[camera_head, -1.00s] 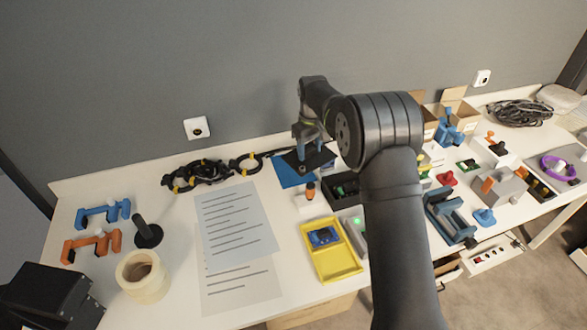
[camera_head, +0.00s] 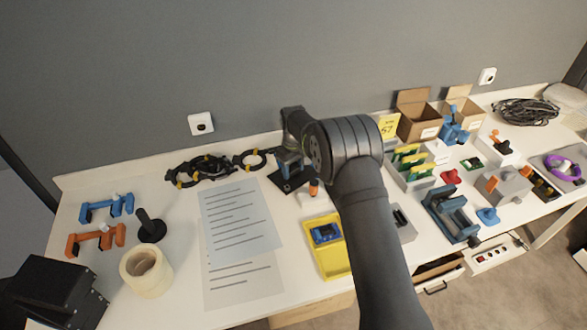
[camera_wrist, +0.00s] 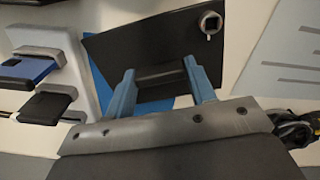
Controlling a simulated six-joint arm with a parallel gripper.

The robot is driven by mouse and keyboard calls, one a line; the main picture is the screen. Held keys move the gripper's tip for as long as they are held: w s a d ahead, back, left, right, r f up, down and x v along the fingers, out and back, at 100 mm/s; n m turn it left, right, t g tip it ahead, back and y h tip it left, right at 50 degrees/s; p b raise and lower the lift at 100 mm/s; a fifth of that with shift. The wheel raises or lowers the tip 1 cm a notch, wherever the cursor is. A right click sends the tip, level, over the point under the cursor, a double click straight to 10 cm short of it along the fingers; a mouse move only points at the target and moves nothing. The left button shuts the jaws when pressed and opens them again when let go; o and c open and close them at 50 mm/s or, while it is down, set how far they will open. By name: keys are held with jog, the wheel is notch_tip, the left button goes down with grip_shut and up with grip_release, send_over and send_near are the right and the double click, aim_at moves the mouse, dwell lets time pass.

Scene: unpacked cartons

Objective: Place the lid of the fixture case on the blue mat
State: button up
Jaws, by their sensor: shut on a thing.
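My gripper (camera_head: 289,172) is shut on the raised handle of the dark lid (camera_head: 297,185), at the back middle of the table. In the wrist view its two blue fingers (camera_wrist: 160,72) pinch the handle from both sides, and the flat dark lid (camera_wrist: 130,42) spreads beyond them. Part of the blue mat (camera_wrist: 158,104) shows below the lid, near the fingers. In the head view the lid and gripper hide most or all of the mat. Whether the lid touches the mat I cannot tell. My arm hides the fixture case in the head view.
Printed sheets (camera_head: 238,222) lie left of the lid, with coiled black cables (camera_head: 200,170) behind them. A small block with an orange-topped piece (camera_head: 313,189) stands close on the right. A yellow tray (camera_head: 333,262) lies nearer the front.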

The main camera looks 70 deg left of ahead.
aim_at(293, 169)
jog(key=shift+f, duration=0.15)
jog(key=o, duration=1)
notch_tip(293, 169, up, 12)
jog(key=shift+r, duration=0.1)
notch_tip(293, 169, down, 12)
jog(key=shift+r, duration=0.2)
jog(key=shift+a, duration=0.1)
jog(key=shift+r, duration=1.65)
